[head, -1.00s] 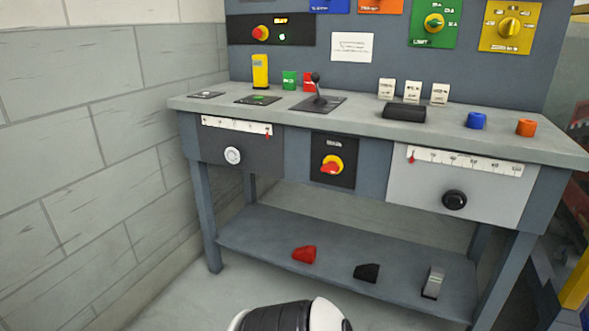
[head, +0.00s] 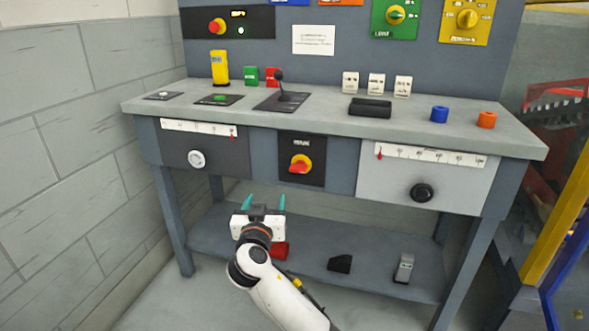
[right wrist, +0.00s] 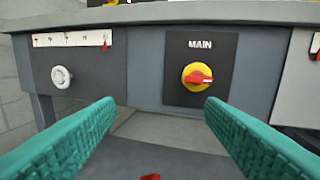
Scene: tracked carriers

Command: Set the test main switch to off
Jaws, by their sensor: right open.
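The main switch (head: 301,164) is a red rotary handle on a yellow disc, set in a dark plate on the bench front between two drawers. In the right wrist view the switch (right wrist: 197,76) sits right of centre under the label "MAIN", and its red handle lies roughly level. My right gripper (head: 264,203) is below and left of the switch, in front of the bench. Its teal fingers (right wrist: 158,125) are spread and empty, apart from the switch. My left gripper is not in view.
The left drawer has a white knob (head: 196,159), the right one a black knob (head: 423,192). The bench top (head: 330,120) carries a lever (head: 280,88), a black block and coloured pieces. The lower shelf (head: 310,255) holds several small items. A wall stands at left.

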